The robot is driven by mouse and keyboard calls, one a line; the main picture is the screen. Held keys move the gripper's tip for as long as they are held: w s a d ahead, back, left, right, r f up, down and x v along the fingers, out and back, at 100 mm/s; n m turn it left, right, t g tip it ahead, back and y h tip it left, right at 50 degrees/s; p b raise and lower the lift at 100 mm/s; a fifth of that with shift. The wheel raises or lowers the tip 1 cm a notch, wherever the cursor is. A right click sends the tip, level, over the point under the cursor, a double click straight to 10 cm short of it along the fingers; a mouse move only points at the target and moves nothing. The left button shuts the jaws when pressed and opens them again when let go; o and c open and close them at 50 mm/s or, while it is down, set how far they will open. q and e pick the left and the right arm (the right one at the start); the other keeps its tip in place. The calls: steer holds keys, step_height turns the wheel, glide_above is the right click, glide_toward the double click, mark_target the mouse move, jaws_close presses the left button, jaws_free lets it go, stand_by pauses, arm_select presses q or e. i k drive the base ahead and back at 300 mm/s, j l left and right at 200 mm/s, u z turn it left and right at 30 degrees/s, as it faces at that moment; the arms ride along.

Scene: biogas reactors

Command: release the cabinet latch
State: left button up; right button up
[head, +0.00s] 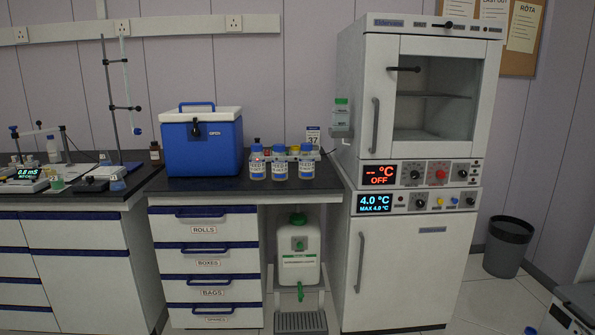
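The cabinet (425,100) stands at the right, a white upper unit with a glass-windowed door stacked on a lower unit. A dark horizontal lever, apparently the latch (403,69), sits at the upper left of the upper door (392,140). A grey vertical handle (375,125) is below it on the same door. The upper door looks closed, and its inside looks empty apart from a shelf. The lower door (410,270) has its own vertical handle (360,262) and also looks closed. Neither of my grippers is in view.
Left of the cabinet, a dark-topped bench (220,183) holds a blue cooler (202,145) and several blue-labelled bottles (279,163). A white canister (299,255) stands beneath. A black bin (508,247) stands right of the cabinet. A grey object (575,305) fills the lower right corner.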

mark_target(418, 69)
steer(key=i+l, duration=0.45)
steer(key=i, duration=0.2)
steer(key=i+l, duration=0.5)
steer(key=i+z, duration=0.05)
steer(key=i, duration=0.05)
